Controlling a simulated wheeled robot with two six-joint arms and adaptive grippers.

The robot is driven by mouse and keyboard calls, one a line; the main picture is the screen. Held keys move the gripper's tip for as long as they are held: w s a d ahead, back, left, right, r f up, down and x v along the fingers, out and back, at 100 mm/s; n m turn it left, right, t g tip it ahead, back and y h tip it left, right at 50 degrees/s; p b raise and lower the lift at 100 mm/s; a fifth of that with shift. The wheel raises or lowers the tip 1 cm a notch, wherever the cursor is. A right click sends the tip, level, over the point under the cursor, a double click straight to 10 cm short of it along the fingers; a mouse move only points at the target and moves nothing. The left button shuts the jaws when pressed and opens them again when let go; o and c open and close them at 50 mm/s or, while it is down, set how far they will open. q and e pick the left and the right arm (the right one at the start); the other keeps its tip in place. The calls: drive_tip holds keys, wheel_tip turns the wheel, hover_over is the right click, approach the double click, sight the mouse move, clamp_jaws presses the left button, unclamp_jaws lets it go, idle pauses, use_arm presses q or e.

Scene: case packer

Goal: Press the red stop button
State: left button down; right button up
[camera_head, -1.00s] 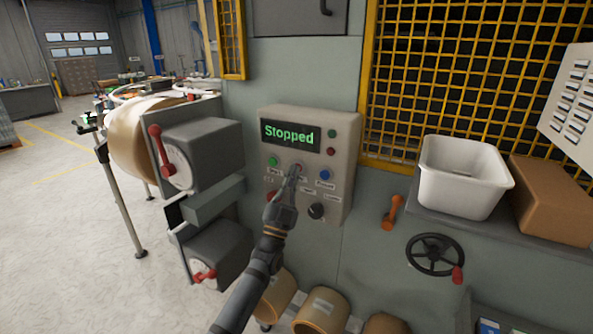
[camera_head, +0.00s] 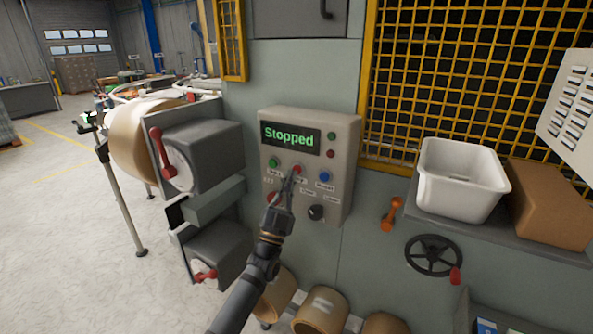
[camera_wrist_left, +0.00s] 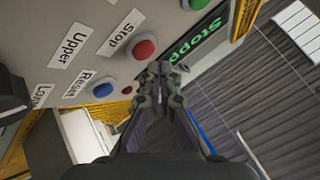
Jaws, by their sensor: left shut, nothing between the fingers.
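The red stop button (camera_head: 297,169) sits on the grey control panel (camera_head: 345,185), below a display (camera_head: 290,137) that reads "Stopped" in green. In the left wrist view the red button (camera_wrist_left: 145,47) stands beside a label reading "Stop". My left gripper (camera_head: 291,180) is shut and empty, its tips just below the red button in the head view. In the wrist view the closed fingertips (camera_wrist_left: 160,72) appear close to the button, with a small gap in the picture. Whether they touch the panel I cannot tell. My right gripper is not in view.
A green button (camera_head: 273,163) and a blue button (camera_head: 324,177) flank the red one. A black knob (camera_head: 316,212) is lower on the panel. An orange handle (camera_head: 391,214), a black handwheel (camera_head: 433,256) and a white bin (camera_head: 458,190) are to the right.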

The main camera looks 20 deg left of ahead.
use_arm(q)
drive_tip(key=s+p, duration=0.3)
drive_tip(key=s, duration=0.2)
drive_tip(key=shift+a, duration=0.2)
idle(0.6)
